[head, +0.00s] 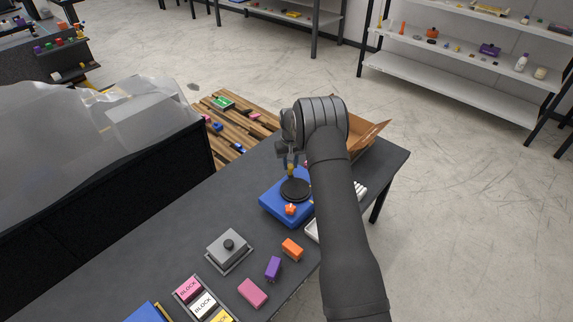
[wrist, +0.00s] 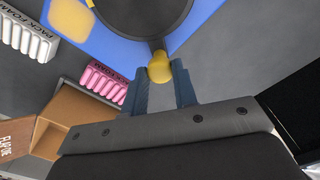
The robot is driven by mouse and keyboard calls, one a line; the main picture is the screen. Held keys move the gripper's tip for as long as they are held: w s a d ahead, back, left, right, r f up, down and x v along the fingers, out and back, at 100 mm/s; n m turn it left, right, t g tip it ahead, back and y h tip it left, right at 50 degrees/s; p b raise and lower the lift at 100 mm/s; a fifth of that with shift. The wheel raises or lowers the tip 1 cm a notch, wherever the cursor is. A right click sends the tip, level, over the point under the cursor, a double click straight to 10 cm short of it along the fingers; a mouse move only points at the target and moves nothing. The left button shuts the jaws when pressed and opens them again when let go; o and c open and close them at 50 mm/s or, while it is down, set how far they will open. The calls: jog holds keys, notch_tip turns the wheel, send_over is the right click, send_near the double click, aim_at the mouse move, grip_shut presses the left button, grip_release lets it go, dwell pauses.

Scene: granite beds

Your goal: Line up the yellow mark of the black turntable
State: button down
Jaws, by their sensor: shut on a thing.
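The black turntable (head: 295,189) sits on a blue base (head: 272,209) on the dark table; both also show in the wrist view, the disc (wrist: 140,14) cut off by the top edge. A small yellow mark (wrist: 90,3) is at the disc's left edge. A short arm runs from the disc to a yellow knob (wrist: 160,67). My gripper (wrist: 159,76) is shut on this knob, one finger on each side. In the head view my gripper (head: 290,167) is over the disc's far edge, partly hidden by my arm.
A pale yellow patch (wrist: 72,18) lies on the blue base. An orange piece (head: 291,209) is at the base's near side. A grey lidded box (head: 229,250) and purple, orange and pink blocks stand nearer. Pink foam (wrist: 103,82) and an open carton (wrist: 75,118) are close by.

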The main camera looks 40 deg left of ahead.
jog(key=m, duration=0.1)
jog(key=w+d+m, duration=0.1)
jog(key=m, duration=0.1)
jog(key=shift+w+d, duration=0.25)
jog(key=shift+w, duration=0.05)
jog(key=m, duration=0.1)
jog(key=w+d+m, duration=0.1)
jog(key=shift+d+m, duration=0.3)
jog(key=m, duration=0.1)
jog(key=d+m, duration=0.1)
jog(key=shift+w+d+m, duration=0.3)
jog(key=shift+w, duration=0.05)
jog(key=shift+w+d+m, duration=0.1)
jog(key=shift+d+m, duration=0.9)
jog(key=shift+m, duration=0.4)
jog(key=c, duration=1.1)
grip_release()
jog(key=shift+c, duration=0.2)
